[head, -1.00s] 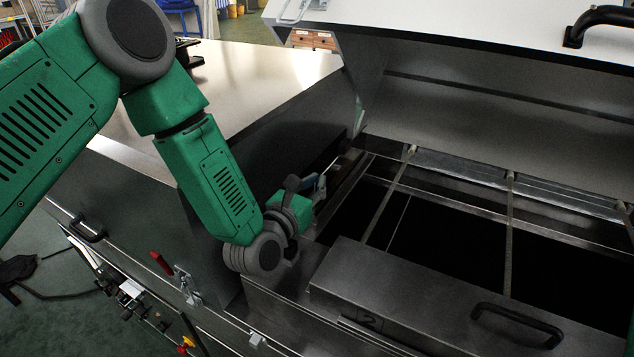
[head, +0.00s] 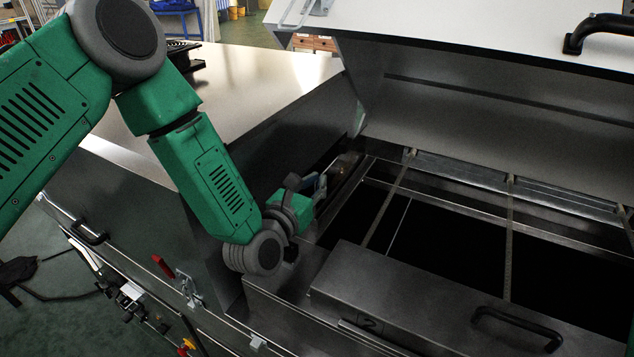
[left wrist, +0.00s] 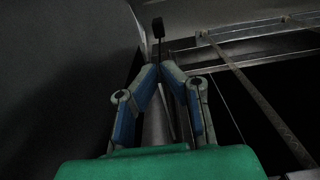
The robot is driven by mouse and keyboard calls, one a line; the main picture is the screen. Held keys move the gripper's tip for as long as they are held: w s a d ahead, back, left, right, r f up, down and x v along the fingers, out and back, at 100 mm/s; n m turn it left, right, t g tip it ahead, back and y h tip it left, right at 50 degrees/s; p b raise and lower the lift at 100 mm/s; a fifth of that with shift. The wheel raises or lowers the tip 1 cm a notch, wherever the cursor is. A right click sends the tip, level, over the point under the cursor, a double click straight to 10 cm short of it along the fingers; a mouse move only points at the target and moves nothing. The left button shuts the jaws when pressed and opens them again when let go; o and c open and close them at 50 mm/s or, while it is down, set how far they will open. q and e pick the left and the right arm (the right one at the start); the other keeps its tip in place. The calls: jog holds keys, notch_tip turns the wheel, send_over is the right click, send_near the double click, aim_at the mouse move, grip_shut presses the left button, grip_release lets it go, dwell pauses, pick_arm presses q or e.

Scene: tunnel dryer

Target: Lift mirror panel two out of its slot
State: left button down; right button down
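My left gripper (head: 322,185) reaches down into the opened machine at the left end of the bay. In the left wrist view its blue-padded fingers (left wrist: 160,68) slope together until the tips nearly meet. A thin dark stem with a black block (left wrist: 157,27) on top stands just beyond the tips. A thin brownish reflective surface (head: 346,168) shows past the gripper in the head view. It may be a mirror panel, but I cannot tell which one. Whether a thin edge lies between the fingertips is hidden. My right gripper is not in view.
A raised metal lid (head: 480,110) hangs over the bay. Crossbars (head: 388,208) run over dark openings. A metal cover with a black handle (head: 515,325) and a "2" mark lies in front. A steep dark wall (head: 275,150) stands close to the left of the gripper.

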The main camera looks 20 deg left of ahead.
pick_arm(q)
jog(key=shift+r, duration=0.2)
jog(key=shift+r+p, duration=0.7)
jog(key=shift+r, duration=0.5)
jog(key=shift+r+p, duration=1.05)
jog(key=shift+r, duration=0.85)
jog(key=shift+f, duration=0.1)
